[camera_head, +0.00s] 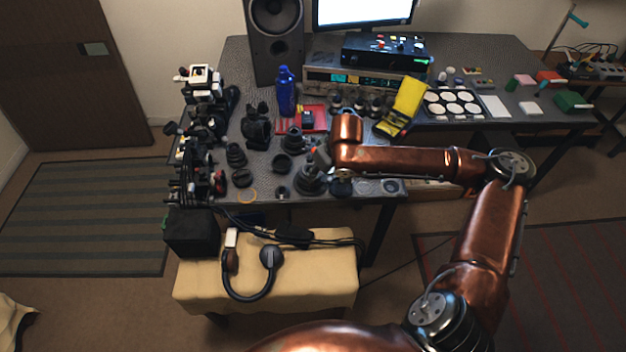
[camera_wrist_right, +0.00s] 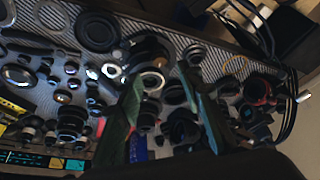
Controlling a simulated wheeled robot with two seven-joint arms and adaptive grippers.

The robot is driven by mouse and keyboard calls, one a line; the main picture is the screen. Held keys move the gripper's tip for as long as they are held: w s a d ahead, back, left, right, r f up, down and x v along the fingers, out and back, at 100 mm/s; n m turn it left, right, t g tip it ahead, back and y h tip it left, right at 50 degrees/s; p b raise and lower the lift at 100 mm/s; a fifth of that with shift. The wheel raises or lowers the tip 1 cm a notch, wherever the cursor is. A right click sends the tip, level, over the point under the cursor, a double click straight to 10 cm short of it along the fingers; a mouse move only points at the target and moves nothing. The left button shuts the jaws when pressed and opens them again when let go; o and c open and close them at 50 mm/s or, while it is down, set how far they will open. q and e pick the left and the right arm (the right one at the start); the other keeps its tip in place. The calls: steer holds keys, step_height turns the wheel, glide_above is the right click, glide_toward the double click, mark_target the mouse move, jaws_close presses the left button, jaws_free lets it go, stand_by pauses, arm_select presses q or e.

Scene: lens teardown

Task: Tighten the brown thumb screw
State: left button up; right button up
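My right gripper (camera_head: 318,160) is over the front part of the dark workbench (camera_head: 365,187), above a dark round stepped lens part (camera_head: 310,182). In the right wrist view the two dark greenish fingers of my right gripper (camera_wrist_right: 162,82) stand apart. A dark part with a pale ring (camera_wrist_right: 152,80) shows between the fingertips; I cannot tell whether they touch it. My left gripper is not in view.
Several black lens parts crowd the bench's left half, with a blue bottle (camera_head: 286,92) and a speaker (camera_head: 275,38) behind. A padded bench (camera_head: 315,285) with headphones (camera_head: 262,270) is in front.

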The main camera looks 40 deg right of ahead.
mark_target(313, 183)
steer(key=b+x, duration=0.2)
steer(key=x, duration=0.5)
steer(key=shift+w+f+b, duration=0.25)
steer(key=shift+f+b, duration=0.05)
steer(key=shift+b, duration=0.05)
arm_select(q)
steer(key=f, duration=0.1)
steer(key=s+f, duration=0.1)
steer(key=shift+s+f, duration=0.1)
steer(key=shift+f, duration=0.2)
arm_select(e)
steer(key=shift+r, duration=0.1)
jaws_close()
